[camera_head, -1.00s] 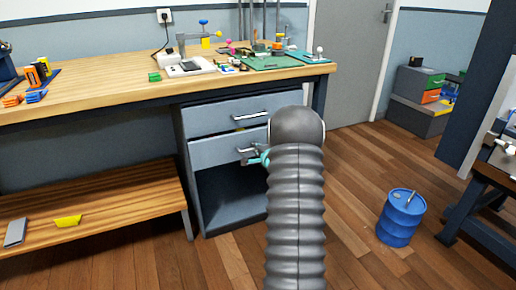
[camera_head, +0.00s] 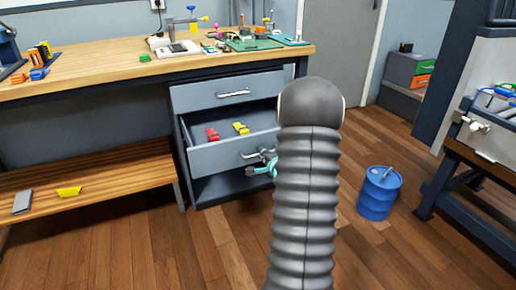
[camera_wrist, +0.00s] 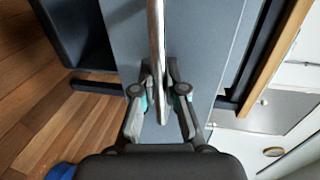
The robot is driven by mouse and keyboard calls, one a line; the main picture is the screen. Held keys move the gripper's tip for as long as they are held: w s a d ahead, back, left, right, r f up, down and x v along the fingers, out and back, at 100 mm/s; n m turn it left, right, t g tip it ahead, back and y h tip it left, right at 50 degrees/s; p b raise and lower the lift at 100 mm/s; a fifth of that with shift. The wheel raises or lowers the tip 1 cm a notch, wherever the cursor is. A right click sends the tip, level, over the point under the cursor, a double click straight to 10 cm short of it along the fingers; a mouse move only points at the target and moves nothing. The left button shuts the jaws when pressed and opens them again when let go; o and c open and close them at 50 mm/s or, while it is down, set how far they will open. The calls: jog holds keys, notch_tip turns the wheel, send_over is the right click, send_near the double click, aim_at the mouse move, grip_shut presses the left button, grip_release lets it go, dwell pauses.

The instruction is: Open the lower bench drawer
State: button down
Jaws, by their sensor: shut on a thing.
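The lower bench drawer (camera_head: 226,155) is grey and stands pulled out from the cabinet under the workbench. Red clamps (camera_head: 212,134) and yellow clamps (camera_head: 241,128) lie inside it. My gripper (camera_head: 262,160) is at the drawer's front, partly hidden behind my own arm. In the wrist view my gripper (camera_wrist: 160,88) has its two fingers closed on either side of the silver bar handle (camera_wrist: 157,40), with the grey drawer front (camera_wrist: 205,50) behind it. The upper drawer (camera_head: 228,92) is shut.
The workbench (camera_head: 110,70) holds tools and several small parts. A low wooden bench (camera_head: 100,178) stands at the left. A blue drum (camera_head: 378,196) stands on the floor at the right, with a dark-legged table (camera_head: 470,165) beyond it. Wooden floor in front is clear.

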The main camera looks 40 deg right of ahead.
jog(key=shift+f+v, duration=0.25)
jog(key=shift+v, duration=0.85)
jog(key=shift+a, duration=0.1)
jog(key=c, duration=1.2)
grip_release()
jog(key=v, duration=1.2)
